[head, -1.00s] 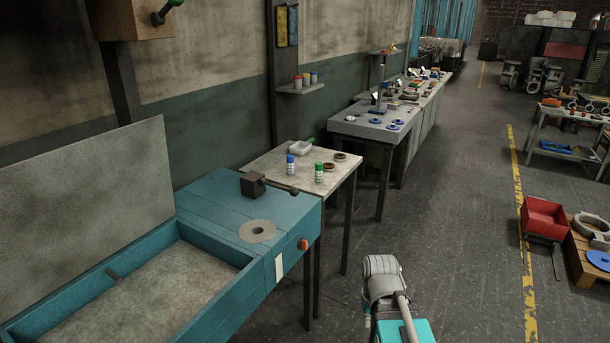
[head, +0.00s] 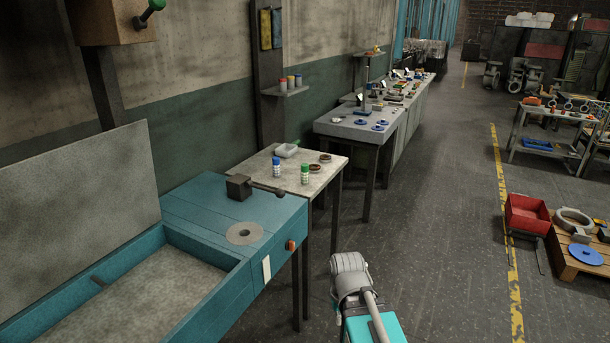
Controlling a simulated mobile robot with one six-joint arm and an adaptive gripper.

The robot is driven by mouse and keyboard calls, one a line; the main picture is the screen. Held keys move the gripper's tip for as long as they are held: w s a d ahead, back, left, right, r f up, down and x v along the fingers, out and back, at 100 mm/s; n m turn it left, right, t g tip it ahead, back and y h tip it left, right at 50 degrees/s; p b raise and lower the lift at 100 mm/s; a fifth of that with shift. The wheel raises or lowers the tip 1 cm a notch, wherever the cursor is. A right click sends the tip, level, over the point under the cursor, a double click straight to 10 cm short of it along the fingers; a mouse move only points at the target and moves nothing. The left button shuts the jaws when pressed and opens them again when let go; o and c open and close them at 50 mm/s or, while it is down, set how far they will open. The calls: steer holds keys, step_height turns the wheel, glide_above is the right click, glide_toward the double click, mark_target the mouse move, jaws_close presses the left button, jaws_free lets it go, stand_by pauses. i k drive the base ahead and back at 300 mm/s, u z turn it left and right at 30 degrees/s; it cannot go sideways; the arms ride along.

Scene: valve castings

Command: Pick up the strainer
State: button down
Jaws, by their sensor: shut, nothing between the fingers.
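I cannot pick out a strainer for certain in the head view. Small parts that are too far off to tell apart lie on the grey benches along the wall. Only grey and teal parts of my own arm and body show at the bottom centre. My gripper's fingers are not in the picture.
A teal bench with an open basin (head: 210,275) and a flat grey ring (head: 244,233) stands at left. Behind it, a small table (head: 250,168) holds bottles. A surface plate (head: 340,130) follows. A red bin (head: 527,215) and pallet (head: 570,262) stand right. The floor between is clear.

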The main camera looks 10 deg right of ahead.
mark_target(304, 166)
steer(key=z, duration=0.05)
steer(key=i, duration=1)
steer(key=z, duration=0.05)
steer(key=k, duration=0.5)
steer(key=z, duration=2.05)
